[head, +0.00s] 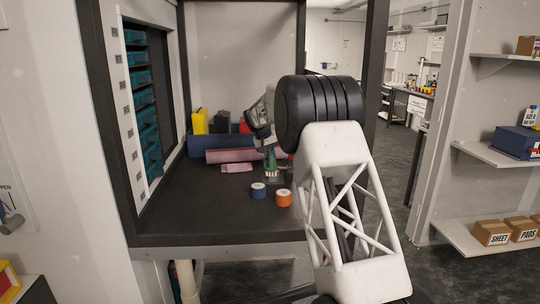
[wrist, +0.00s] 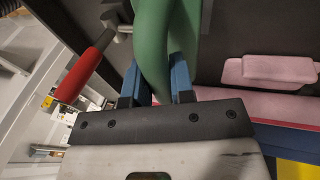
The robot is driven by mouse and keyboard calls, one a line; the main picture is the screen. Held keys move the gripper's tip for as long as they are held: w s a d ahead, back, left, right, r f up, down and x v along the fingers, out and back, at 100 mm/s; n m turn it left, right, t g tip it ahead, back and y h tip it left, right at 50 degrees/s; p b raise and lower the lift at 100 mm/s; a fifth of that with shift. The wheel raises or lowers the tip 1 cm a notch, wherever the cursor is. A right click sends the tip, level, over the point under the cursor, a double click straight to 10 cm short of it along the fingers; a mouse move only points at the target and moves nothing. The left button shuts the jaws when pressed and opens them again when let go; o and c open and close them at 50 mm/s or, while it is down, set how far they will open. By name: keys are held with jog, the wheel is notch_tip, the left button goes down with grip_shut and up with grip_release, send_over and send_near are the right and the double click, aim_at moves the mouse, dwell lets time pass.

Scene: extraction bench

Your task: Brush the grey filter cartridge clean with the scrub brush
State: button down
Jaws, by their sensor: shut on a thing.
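My gripper (wrist: 154,84) shows in the wrist view with its blue fingers shut on a thick green handle (wrist: 152,42), which I take for the scrub brush. In the head view the green of the brush (head: 271,163) shows below my gripper, low over the dark bench. A small pale grey patch lies at its foot; I cannot tell whether it is bristles or part of the grey filter cartridge. I cannot make out the cartridge for certain in either view. My arm hides part of the bench.
A blue roll (head: 258,190) and an orange roll (head: 283,197) stand near the brush. A red-handled fitting (wrist: 84,68) shows in the wrist view. The bench's left front is clear.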

jog(key=shift+s, duration=0.15)
jog(key=shift+s, duration=1.1)
jog(key=shift+w+f, duration=0.15)
jog(key=shift+w, duration=1.1)
jog(key=shift+w, duration=1.25)
jog(key=shift+s, duration=0.15)
